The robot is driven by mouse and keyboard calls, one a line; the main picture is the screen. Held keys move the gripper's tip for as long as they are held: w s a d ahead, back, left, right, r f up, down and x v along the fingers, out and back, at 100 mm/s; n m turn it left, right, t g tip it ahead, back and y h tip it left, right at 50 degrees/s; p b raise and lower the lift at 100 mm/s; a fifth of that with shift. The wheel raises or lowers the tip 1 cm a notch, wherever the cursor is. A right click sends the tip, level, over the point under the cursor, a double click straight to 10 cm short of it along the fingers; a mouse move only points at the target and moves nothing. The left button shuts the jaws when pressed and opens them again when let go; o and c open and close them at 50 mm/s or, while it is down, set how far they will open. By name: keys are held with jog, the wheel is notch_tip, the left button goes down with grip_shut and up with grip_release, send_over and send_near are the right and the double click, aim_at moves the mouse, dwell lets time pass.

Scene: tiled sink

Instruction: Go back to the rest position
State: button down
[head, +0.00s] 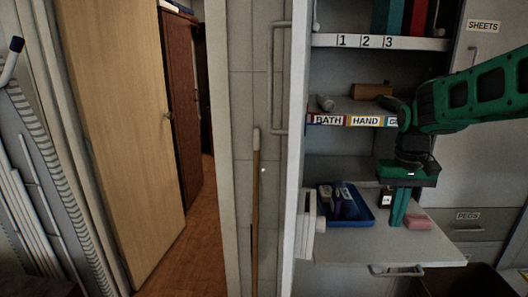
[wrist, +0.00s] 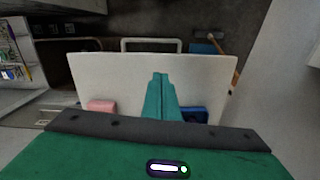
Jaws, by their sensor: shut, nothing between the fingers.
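My gripper (head: 398,212) is green and points down over a pale pull-out board (head: 385,248) in the head view. Its fingers are together with nothing between them, and they also show shut in the wrist view (wrist: 160,92). A pink block (head: 418,222) lies on the board just right of the fingers. A blue tray (head: 368,222) with dark and pale items in it sits to their left. In the wrist view the pink block (wrist: 101,106) and the blue tray (wrist: 195,115) are partly hidden behind my gripper's body. I cannot tell whether the fingertips touch the board.
Above are a shelf edge labelled 1 2 3 (head: 375,42) and a shelf labelled BATH, HAND (head: 345,120), close to my arm. A cabinet with a SHEETS label (head: 482,26) stands right. A wooden pole (head: 256,210) and an open door (head: 125,120) are left.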

jog(key=s+d+f+m, duration=0.2)
jog(key=s+d, duration=0.1)
jog(key=s, duration=1)
jog(key=s+d+f+m, duration=0.2)
jog(key=s, duration=1.1)
jog(key=shift+s+d, duration=0.2)
jog(key=shift+d, duration=0.2)
jog(key=shift+w+f, duration=0.3)
jog(key=shift+w, duration=0.35)
